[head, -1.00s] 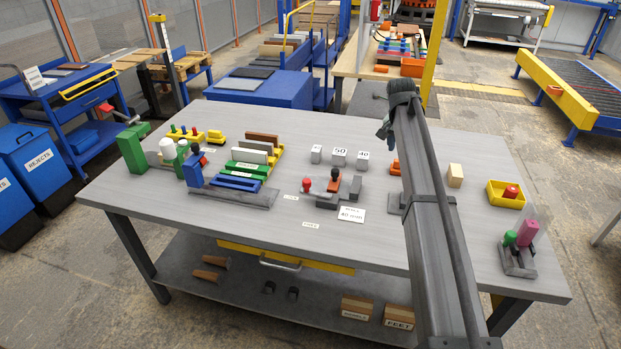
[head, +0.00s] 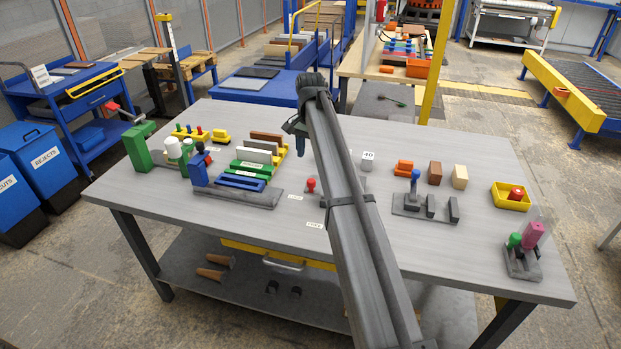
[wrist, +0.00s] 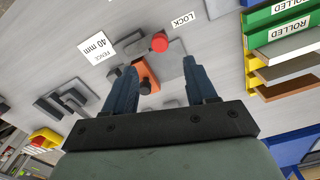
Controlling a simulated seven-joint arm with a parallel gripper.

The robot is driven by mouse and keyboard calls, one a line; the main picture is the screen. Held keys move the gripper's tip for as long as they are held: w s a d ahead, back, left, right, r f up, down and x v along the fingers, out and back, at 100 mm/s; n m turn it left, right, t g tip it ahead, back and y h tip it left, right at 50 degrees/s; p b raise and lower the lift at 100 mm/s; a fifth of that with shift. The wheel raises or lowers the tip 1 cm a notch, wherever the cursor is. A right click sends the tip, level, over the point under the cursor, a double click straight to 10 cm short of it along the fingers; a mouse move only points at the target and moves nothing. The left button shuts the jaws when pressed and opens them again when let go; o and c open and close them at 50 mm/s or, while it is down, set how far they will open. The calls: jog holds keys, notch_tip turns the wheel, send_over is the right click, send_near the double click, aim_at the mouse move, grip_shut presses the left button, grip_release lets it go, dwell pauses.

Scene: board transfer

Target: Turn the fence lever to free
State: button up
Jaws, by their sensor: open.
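The fence lever's red knob (head: 311,185) stands on the table near the LOCK label (head: 295,197). The FREE label (head: 314,225) lies closer to the front edge. My gripper (head: 297,145) is above the table, behind the knob in the head view. In the wrist view my gripper (wrist: 161,65) is open and empty. My arm hides most of the fence in the head view.
A FENCE 40 mm card (wrist: 97,47) lies beside the fence. The green and yellow rack (head: 252,167) stands left of my arm. A grey base with a blue-knobbed lever (head: 414,178) and a yellow bin (head: 510,203) stand to the right. The table's front left is clear.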

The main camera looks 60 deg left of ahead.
aim_at(310, 181)
notch_tip(310, 181, down, 10)
jog(key=shift+r, duration=0.1)
dwell(0.4)
jog(key=shift+c, duration=0.2)
grip_shut()
dwell(0.4)
